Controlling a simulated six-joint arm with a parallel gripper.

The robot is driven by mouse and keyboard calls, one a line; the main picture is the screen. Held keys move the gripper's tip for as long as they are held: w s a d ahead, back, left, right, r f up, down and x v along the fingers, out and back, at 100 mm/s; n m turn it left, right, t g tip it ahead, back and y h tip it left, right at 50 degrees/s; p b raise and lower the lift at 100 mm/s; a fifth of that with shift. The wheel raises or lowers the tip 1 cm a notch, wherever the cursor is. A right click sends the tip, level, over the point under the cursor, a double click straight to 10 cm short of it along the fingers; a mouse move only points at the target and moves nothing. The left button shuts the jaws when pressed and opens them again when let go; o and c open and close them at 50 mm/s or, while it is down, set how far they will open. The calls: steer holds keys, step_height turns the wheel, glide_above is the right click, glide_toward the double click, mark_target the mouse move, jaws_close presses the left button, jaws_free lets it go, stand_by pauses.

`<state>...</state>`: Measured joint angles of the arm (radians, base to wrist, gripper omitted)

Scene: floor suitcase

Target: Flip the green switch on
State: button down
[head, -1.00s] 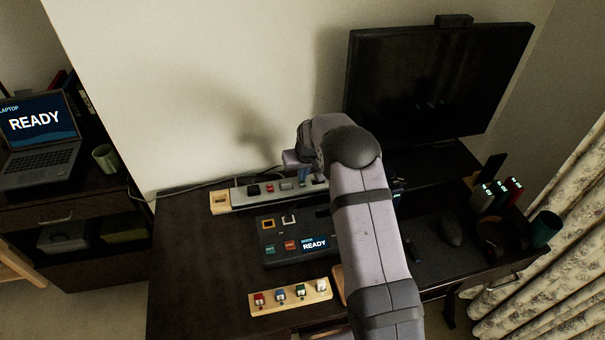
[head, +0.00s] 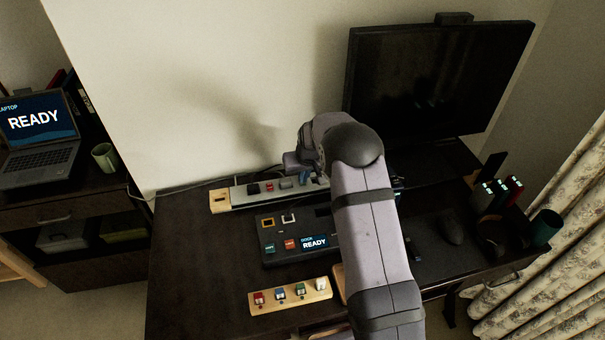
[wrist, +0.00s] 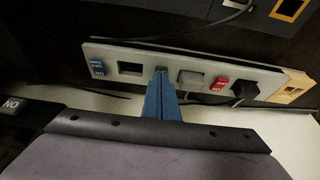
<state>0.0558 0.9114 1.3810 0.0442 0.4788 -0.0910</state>
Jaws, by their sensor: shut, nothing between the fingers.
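A long grey power strip (head: 240,193) lies along the back of the desk by the wall, and it also shows in the wrist view (wrist: 268,87). A small green switch (wrist: 161,68) shows on the strip in the wrist view, between a dark square socket (wrist: 130,68) and a grey switch (wrist: 190,79). My gripper (wrist: 162,76) has its blue fingers shut and empty, with the tips right at the green switch and hiding part of it. I cannot tell whether they touch it or which way the switch is tilted. In the head view my gripper (head: 305,181) is over the strip.
A red switch (wrist: 219,84), a black plug (wrist: 243,90) and a blue switch (wrist: 97,67) are also on the strip. A dark dock (head: 275,257) reading READY and a wooden block with coloured pieces (head: 290,308) lie in front. A monitor (head: 430,90) stands right.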

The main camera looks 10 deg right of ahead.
steer(key=shift+s+f, duration=0.2)
steer(key=shift+s, duration=0.15)
step_height(320, 180, up, 4)
steer(key=p, duration=0.3)
steer(key=shift+s+r, duration=0.15)
steer(key=shift+r, duration=0.1)
steer(key=b+v, duration=0.3)
steer(key=v, duration=0.6)
steer(key=shift+s+r, duration=0.2)
steer(key=shift+r, duration=0.15)
steer(key=w+b, duration=0.1)
steer(key=b, duration=0.2)
steer(key=shift+w+a+r+b, duration=0.1)
steer(key=shift+w+r+b, duration=0.05)
steer(key=shift+b, duration=0.25)
steer(key=shift+r, duration=0.1)
